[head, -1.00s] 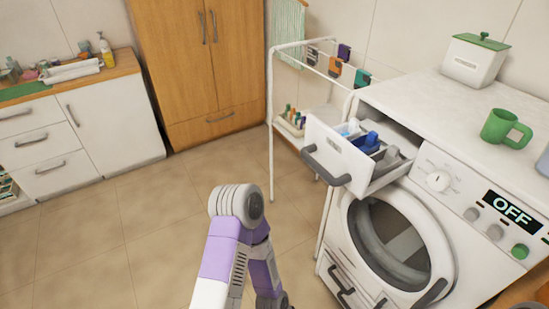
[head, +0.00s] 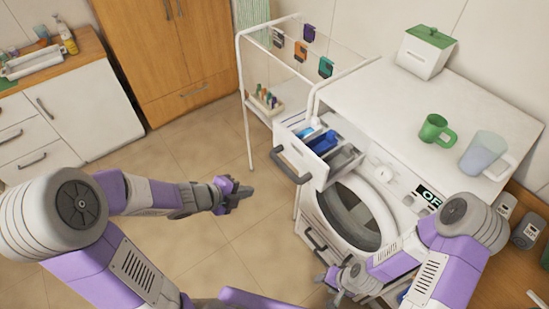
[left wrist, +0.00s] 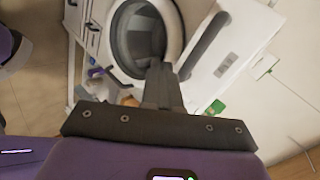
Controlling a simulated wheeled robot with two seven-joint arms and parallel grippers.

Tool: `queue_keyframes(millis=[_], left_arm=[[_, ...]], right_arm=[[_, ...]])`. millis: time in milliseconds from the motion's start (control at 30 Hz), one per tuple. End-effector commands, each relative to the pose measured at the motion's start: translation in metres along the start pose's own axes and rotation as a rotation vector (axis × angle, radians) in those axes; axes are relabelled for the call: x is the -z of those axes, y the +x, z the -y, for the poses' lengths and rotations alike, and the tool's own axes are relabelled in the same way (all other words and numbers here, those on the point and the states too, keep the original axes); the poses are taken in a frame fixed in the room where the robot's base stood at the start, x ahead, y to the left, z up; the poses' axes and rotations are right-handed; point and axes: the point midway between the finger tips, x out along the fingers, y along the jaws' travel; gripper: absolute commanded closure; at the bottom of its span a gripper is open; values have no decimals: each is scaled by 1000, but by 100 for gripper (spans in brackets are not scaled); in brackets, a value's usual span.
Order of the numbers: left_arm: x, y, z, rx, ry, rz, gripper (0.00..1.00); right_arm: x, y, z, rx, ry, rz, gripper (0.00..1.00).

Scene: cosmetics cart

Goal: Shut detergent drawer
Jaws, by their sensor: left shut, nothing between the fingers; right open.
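The detergent drawer (head: 312,172) is pulled out of the top left of the white washing machine (head: 325,208). Its front has a dark grey handle (head: 291,164), and blue and grey compartments show inside. In the left wrist view the drawer front (left wrist: 232,76) and its handle (left wrist: 205,46) appear right of the fingers. My left gripper (head: 246,191) is shut and empty, left of the drawer and apart from it. Its closed fingers (left wrist: 162,72) show in the left wrist view. My right gripper (head: 332,282) is open, low in front of the machine, partly hidden by its arm.
A white drying rack (head: 242,90) with clipped items stands behind and left of the drawer. A green mug (head: 436,131), a clear pitcher (head: 484,155) and a lidded white box (head: 424,54) stand on the machine top. Tiled floor left of the drawer is free.

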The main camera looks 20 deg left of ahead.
Motion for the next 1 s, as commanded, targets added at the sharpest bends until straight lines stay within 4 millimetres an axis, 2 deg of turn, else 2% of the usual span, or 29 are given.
queue_keyframes(millis=[33,100,267,367,767,1000], left_arm=[[2,-17,15,10,81,3,100],[4,-28,22,15,171,-1,100],[6,-31,24,16,256,-5,100],[6,-18,22,14,259,-7,100],[7,66,23,14,256,-9,100],[13,86,50,16,255,-6,100]], right_arm=[[-1,-12,4,0,0,0,49],[-1,-17,6,0,0,0,49],[-1,-16,6,0,0,0,49],[-1,-9,3,0,0,1,49],[1,24,-9,0,1,1,49],[1,16,-6,0,0,0,49]])
